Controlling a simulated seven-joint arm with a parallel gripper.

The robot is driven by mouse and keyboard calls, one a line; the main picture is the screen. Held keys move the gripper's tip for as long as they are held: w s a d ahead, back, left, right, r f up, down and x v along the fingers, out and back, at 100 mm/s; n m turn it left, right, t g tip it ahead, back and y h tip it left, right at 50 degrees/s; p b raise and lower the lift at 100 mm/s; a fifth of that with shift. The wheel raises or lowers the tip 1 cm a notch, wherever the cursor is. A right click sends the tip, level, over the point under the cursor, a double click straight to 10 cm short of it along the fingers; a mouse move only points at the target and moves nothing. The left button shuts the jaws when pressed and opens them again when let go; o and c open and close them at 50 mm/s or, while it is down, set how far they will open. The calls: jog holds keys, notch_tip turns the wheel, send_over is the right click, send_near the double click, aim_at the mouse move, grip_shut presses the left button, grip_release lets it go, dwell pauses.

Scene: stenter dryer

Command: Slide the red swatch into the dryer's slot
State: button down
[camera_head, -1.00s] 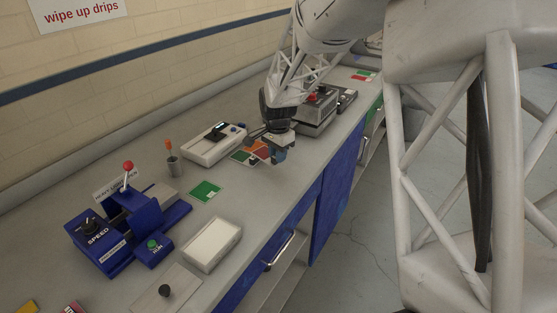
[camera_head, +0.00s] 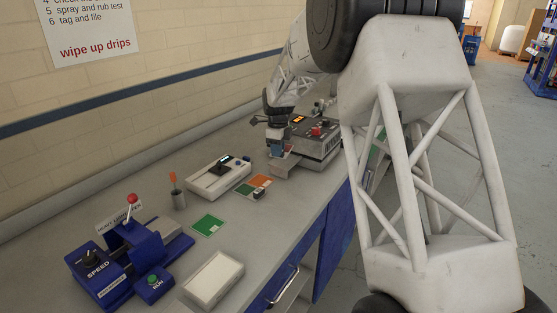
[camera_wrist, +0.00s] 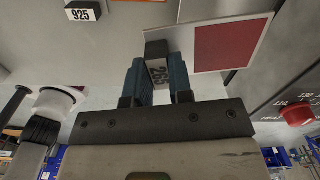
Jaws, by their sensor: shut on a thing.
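The red swatch (camera_wrist: 225,45) is mounted on a white card and shows at the top of the wrist view. A small dark tag block (camera_wrist: 157,66) marked 265 is at the card's left end. My gripper (camera_wrist: 161,72) is shut on this block between its blue fingers. In the head view my gripper (camera_head: 278,146) is beside the front left of the dryer (camera_head: 318,139), a grey box with a red knob and a lit display. The dryer's panel also shows at the right of the wrist view (camera_wrist: 285,95). The slot's opening cannot be made out.
A flat grey ledge (camera_head: 285,167) juts from the dryer's front. Several coloured swatches (camera_head: 250,188) lie left of it, near a white instrument (camera_head: 220,178). A green card (camera_head: 208,225), a blue machine (camera_head: 125,255) and a white block (camera_head: 213,279) are nearer.

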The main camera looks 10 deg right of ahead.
aim_at(284, 161)
jog(key=shift+w+d+r+m, duration=0.15)
jog(key=shift+w+r+m, duration=0.1)
jog(key=shift+w+m, duration=0.45)
jog(key=shift+w+d+r+m, duration=0.15)
jog(key=shift+w+r+m, duration=0.1)
jog(key=shift+w+m, duration=0.45)
jog(key=shift+w, duration=0.1)
jog(key=shift+f, duration=0.15)
jog(key=shift+f, duration=3.2)
jog(key=shift+w+d, duration=0.4)
jog(key=shift+w+d, duration=0.25)
jog(key=shift+w, duration=0.05)
jog(key=shift+w+d, duration=0.4)
jog(key=shift+d, duration=0.05)
jog(key=shift+w+d+f, duration=0.1)
jog(key=shift+w+d, duration=0.4)
jog(key=shift+d, duration=0.05)
